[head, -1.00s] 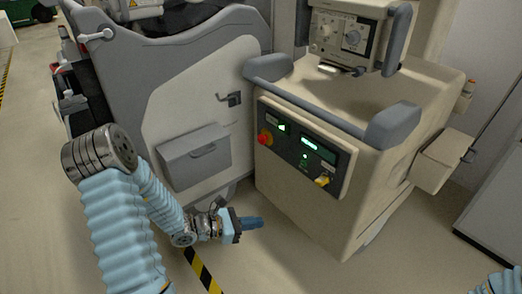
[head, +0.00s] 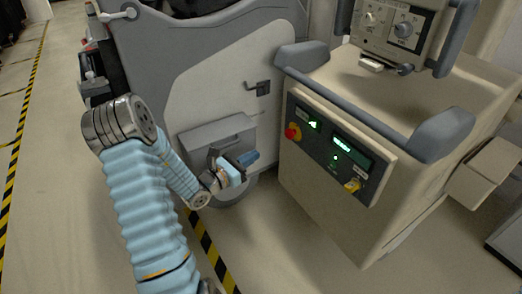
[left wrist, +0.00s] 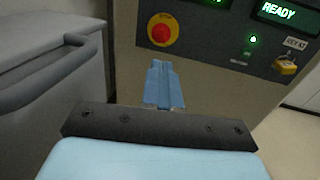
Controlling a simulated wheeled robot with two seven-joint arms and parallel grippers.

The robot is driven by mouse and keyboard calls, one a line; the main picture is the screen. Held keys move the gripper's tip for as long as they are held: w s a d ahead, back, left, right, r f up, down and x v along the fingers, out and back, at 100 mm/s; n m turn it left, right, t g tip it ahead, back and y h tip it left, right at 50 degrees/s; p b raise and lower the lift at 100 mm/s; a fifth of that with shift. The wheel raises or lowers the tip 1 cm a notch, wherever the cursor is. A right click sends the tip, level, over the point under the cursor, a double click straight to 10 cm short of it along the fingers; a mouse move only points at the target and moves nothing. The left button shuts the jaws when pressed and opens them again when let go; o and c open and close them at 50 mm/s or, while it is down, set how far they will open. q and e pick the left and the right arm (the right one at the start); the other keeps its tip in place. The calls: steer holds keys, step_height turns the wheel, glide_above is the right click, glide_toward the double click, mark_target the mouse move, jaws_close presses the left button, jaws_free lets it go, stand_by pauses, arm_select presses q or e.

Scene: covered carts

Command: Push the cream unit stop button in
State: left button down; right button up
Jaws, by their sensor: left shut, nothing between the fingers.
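The cream unit (head: 330,205) stands right of centre in the head view, with a dark control panel (head: 318,152) on its front. The red stop button (head: 292,132) sits at the panel's left end. In the left wrist view the button (left wrist: 162,30) shows as a red knob on a yellow ring, just above and beyond my fingertips. My left gripper (head: 252,158) is shut and empty, in front of the grey cart and left of the button, apart from it. Its shut blue fingers (left wrist: 164,84) point towards the panel. My right gripper is not in view.
The panel also has a lit READY display (left wrist: 280,12), a green light (left wrist: 253,40) and a yellow key switch (left wrist: 286,64). The grey cart with a box (head: 215,140) stands close on the left. A cream-side handle bar (head: 350,105) runs above the panel. Floor in front is clear.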

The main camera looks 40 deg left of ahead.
mark_target(287, 135)
arm_select(q)
steer(key=x, duration=1.2)
steer(key=shift+w+d+p, duration=0.2)
steer(key=shift+p, duration=0.2)
